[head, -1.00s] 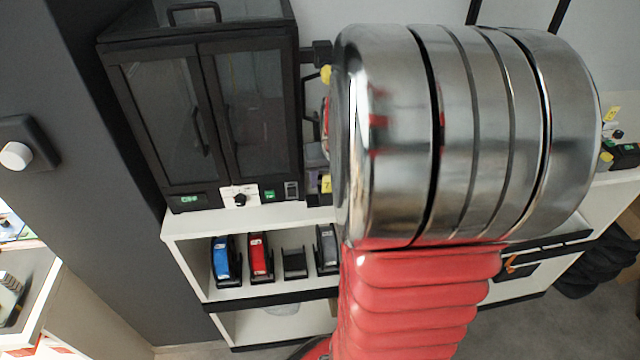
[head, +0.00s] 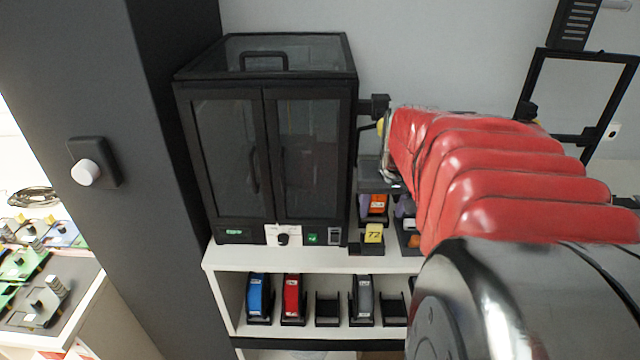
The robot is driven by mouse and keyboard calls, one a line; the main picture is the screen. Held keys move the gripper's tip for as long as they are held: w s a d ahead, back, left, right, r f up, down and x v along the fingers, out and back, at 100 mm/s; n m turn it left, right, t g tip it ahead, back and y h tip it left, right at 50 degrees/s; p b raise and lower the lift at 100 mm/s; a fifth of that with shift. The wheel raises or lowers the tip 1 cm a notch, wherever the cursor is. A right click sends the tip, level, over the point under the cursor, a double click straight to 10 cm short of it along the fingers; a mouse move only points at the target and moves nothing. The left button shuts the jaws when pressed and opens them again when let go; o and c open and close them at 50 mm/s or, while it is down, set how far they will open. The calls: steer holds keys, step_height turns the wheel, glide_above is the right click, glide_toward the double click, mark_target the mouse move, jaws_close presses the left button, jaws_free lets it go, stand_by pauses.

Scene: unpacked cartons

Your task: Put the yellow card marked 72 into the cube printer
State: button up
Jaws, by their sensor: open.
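The yellow card marked 72 (head: 374,233) stands upright in a small black holder on the white shelf top, just right of a black cube-shaped machine (head: 270,150). This machine has two glazed doors, both shut, and looks like the cube printer, though no label names it. A lit green display, a dial and a small slot panel (head: 334,236) sit along its lower front. Nothing shows the card being touched.
Blue (head: 259,297), red (head: 293,298) and grey (head: 364,298) cartridges stand in black holders on the shelf below. A dark pillar (head: 110,230) rises left. My arm hides the shelf's right side.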

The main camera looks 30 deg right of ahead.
steer(key=shift+v, duration=1.1)
steer(key=s+a+f+n+t+y, duration=0.1)
steer(key=s+a+n, duration=0.1)
steer(key=a, duration=1.1)
steer(key=s+a+n+y, duration=0.1)
steer(key=s+a+n, duration=0.2)
steer(key=a, duration=1.1)
steer(key=shift+s+a+f+n+t+y, duration=0.3)
steer(key=shift+s+f+n+t, duration=0.1)
steer(key=shift+n, duration=0.5)
steer(key=shift+d+r, duration=0.1)
